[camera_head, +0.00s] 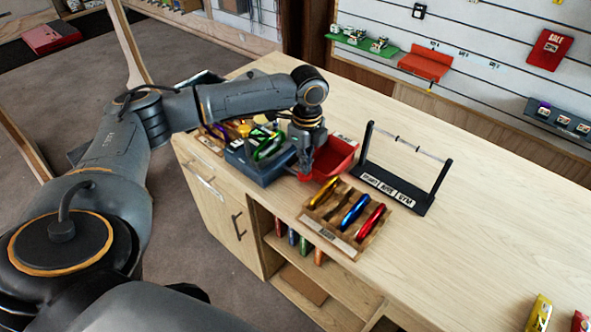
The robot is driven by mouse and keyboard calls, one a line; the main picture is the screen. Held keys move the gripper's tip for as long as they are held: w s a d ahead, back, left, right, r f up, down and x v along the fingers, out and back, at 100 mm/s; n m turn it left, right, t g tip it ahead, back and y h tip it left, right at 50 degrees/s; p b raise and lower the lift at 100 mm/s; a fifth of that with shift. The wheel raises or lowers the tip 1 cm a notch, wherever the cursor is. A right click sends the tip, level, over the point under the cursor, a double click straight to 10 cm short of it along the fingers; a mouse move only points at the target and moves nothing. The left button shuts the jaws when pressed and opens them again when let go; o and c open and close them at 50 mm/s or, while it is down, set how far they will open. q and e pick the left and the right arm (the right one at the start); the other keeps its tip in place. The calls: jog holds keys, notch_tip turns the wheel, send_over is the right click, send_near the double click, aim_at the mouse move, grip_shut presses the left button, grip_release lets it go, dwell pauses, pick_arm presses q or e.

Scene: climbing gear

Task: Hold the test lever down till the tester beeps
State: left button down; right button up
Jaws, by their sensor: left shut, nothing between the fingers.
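The tester looks to be the dark blue-grey box (262,170) near the left edge of the counter, with a green carabiner (270,148) on top of it. My left gripper (305,170) points down at the box's right end, shut with nothing in it. A small red piece (304,178), apparently the end of the test lever, shows right at its fingertips. The gripper hides most of the lever, so I cannot tell how far down it is or whether they touch. My right gripper is not in view.
A red bin (340,152) stands just right of the gripper.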

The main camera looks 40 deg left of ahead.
aim_at(305, 177)
pick_arm(q)
jog(key=shift+s+f+b, duration=0.1)
jog(key=shift+f+b, duration=0.45)
jog(key=shift+f, duration=1.95)
jog(key=shift+r, duration=0.2)
notch_tip(305, 177, up, 10)
jog(key=p, duration=1.1)
jog(key=shift+f, duration=0.35)
